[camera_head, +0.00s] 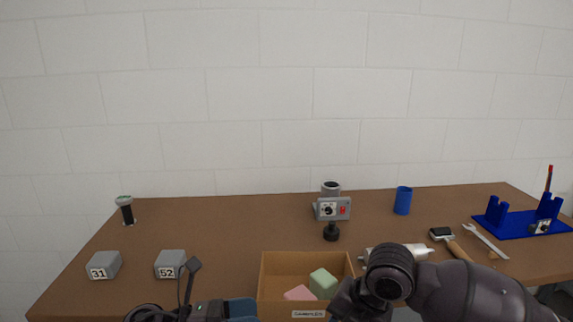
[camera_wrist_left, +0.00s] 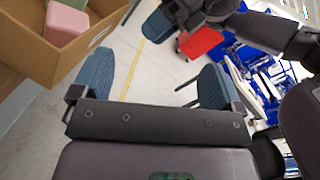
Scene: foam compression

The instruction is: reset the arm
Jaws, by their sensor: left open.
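My left gripper (camera_wrist_left: 155,75) is open and empty, its two blue fingers wide apart with bare floor between them in the left wrist view. In the head view only part of it shows, a blue piece (camera_head: 241,308) at the bottom edge, just left of the cardboard box (camera_head: 276,265). My right arm (camera_head: 455,290) reaches in from the lower right, in front of the box's right side. A blue finger (camera_wrist_left: 157,25) that seems to belong to my right gripper shows at the top of the left wrist view; its opening is unclear.
The box holds a green block (camera_head: 322,282) and a pink block (camera_head: 299,293). Grey blocks marked 31 (camera_head: 103,266) and 52 (camera_head: 170,264) stand left. A grey device (camera_head: 332,208), blue cup (camera_head: 403,201), brush (camera_head: 447,240), wrench (camera_head: 484,239) and blue stand (camera_head: 515,225) occupy the brown table (camera_head: 230,220).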

